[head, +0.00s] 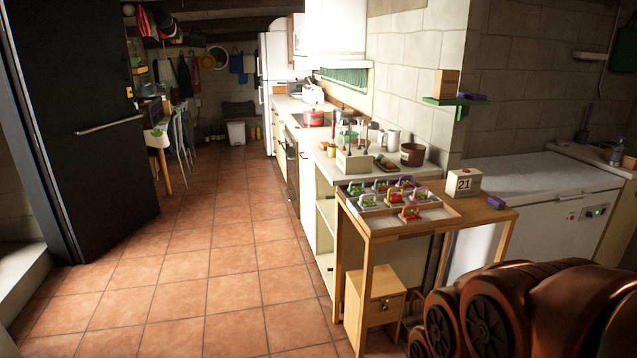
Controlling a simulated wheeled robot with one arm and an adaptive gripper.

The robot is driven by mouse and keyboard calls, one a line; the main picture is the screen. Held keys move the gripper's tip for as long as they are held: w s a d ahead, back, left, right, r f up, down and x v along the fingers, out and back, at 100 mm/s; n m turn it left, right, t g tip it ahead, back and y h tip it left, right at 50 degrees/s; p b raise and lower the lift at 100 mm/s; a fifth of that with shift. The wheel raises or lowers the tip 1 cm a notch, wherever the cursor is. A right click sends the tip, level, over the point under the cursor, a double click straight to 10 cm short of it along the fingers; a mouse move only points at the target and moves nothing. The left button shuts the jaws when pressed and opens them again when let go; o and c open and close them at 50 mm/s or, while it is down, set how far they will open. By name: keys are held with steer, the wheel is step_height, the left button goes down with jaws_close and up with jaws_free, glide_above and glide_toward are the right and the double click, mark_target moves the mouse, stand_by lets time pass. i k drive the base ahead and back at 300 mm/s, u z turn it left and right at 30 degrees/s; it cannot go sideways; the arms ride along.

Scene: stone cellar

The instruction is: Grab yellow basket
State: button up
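Several small baskets with coloured arched handles stand in a shallow tray (436,207) on a wooden side table (385,233). They look green, purple, red and orange. One at the front has an orange-red handle (411,212). Another, in the middle, has a red handle (394,196). They are too small for me to tell for sure which one is the yellow basket. My gripper is not in this view.
A date block reading 21 (464,183) and a purple item (496,202) are on the table's right. A wooden cabinet (375,300) stands underneath. The kitchen counter (325,150) runs behind, a white chest freezer (540,180) right. The tiled floor (200,270) is clear.

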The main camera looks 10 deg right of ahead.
mark_target(393, 200)
steer(key=i, duration=1.4)
steer(key=z, duration=3)
steer(key=i, duration=0.75)
steer(key=u, duration=3.35)
steer(key=i, duration=0.5)
